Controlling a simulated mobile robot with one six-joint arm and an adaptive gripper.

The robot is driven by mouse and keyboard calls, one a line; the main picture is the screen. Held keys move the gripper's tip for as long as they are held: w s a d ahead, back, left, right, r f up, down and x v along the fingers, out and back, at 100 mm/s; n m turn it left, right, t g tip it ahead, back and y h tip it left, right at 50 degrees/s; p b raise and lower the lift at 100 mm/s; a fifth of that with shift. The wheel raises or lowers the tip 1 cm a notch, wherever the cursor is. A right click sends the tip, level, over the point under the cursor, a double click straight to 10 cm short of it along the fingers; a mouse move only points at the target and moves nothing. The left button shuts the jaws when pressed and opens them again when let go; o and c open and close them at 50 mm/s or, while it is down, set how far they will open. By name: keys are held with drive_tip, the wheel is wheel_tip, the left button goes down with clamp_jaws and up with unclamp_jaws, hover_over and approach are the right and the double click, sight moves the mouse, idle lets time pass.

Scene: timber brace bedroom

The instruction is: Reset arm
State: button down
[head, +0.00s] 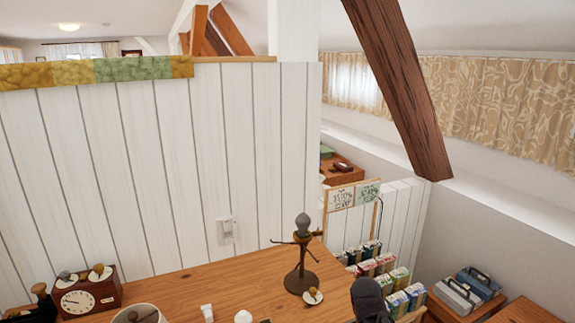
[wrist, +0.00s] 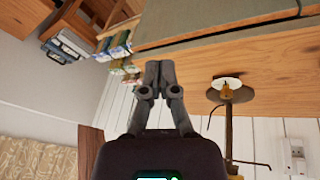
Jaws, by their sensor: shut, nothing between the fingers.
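My gripper (wrist: 160,75) shows in the wrist view with its two grey fingers together and nothing between them. It is beside the wooden table top, in front of the white plank wall. A dark rounded part at the bottom right of the head view looks like part of my arm; the fingers cannot be made out there. A dark stand with side arms (head: 302,262) is upright on the table, left of that part. In the wrist view the stand (wrist: 228,120) is to the right of my fingers and apart from them.
The wooden table (head: 205,277) holds a brown clock (head: 97,297), a white pot (head: 139,313) and small white items. Colourful boxes (head: 385,264) stand in rows at the right. A slanted timber brace (head: 392,75) crosses the upper right. The table's middle is fairly clear.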

drive_tip(key=s+a+g+y, duration=0.2)
drive_tip(key=s+a+g, duration=0.1)
drive_tip(key=s+a, duration=0.2)
drive_tip(key=s, duration=0.2)
drive_tip(key=shift+s+a+g+p, duration=0.2)
drive_tip(key=shift+s+g+p, duration=0.1)
drive_tip(key=shift+s+p, duration=0.1)
